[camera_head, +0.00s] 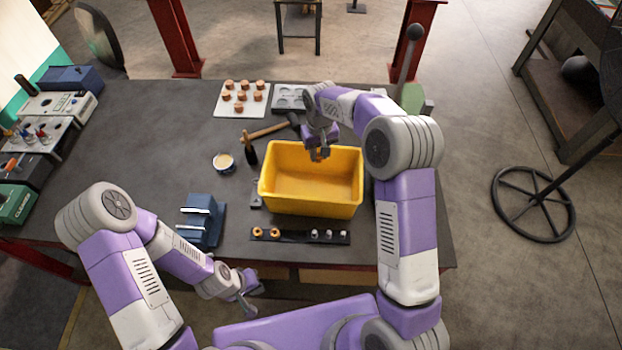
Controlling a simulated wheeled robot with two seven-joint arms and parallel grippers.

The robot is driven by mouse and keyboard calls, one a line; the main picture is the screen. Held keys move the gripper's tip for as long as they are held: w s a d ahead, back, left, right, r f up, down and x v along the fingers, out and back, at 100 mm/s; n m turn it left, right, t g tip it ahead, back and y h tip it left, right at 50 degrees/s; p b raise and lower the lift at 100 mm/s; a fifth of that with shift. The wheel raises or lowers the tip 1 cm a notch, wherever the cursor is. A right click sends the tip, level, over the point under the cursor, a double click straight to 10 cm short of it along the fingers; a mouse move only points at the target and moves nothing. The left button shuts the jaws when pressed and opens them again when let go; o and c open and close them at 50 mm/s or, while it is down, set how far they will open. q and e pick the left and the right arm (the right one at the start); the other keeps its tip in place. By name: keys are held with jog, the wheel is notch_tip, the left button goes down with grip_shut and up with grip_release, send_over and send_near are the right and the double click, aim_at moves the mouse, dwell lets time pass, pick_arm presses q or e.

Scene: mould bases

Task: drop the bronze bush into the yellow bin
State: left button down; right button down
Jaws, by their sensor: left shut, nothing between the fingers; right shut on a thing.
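The yellow bin (312,211) stands open and upright in the middle of the bench, and its visible floor is empty. My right gripper (319,156) is over the back part of the bin, pointing down. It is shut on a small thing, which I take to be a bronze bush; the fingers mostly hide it. A dark rack (300,237) in front of the bin holds two bronze-coloured bushes (266,233) at its left and several silvery pieces at its right. My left gripper (249,300) is shut and empty, low at the bench's front edge.
A blue vise-like block (202,219) stands left of the bin. A white cup (223,162) and a hammer (268,130) lie near its back left. A white tray (227,105) with several copper-coloured pieces is behind. The bench's left middle is clear.

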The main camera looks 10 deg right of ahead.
notch_tip(320, 180, down, 5)
jog(key=b, duration=0.3)
jog(key=shift+f, duration=0.15)
jog(key=c, duration=0.8)
grip_release()
notch_tip(320, 180, up, 8)
jog(key=shift+f, duration=0.15)
